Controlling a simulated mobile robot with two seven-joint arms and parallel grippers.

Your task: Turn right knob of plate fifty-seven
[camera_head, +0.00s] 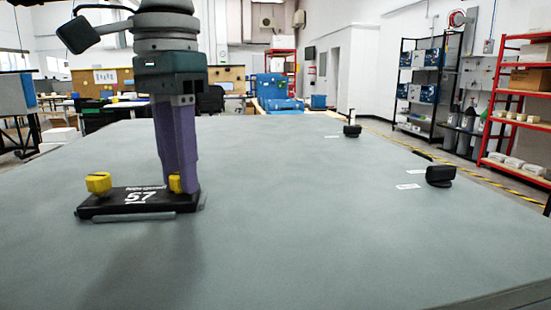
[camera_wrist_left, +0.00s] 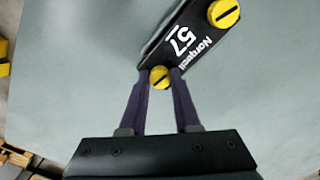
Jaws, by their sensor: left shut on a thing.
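The black plate marked 57 (camera_head: 120,205) lies flat on the grey table. It also shows in the left wrist view (camera_wrist_left: 197,52). Its left yellow knob (camera_head: 98,182) is free, and this one shows at the top of the left wrist view (camera_wrist_left: 223,13). Its right yellow knob (camera_head: 174,184) is partly hidden behind my purple fingers. My left gripper (camera_head: 184,189) points straight down over the plate's right end. In the left wrist view the right knob (camera_wrist_left: 159,77) sits between the two fingertips, and the gripper is shut on it. My right gripper is in neither view.
The grey table (camera_head: 290,220) is mostly bare around the plate. A black knob-like object (camera_head: 440,175) stands at the right, with a white label beside it (camera_head: 408,187). Another small black object (camera_head: 352,131) stands farther back. Shelves stand beyond the table.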

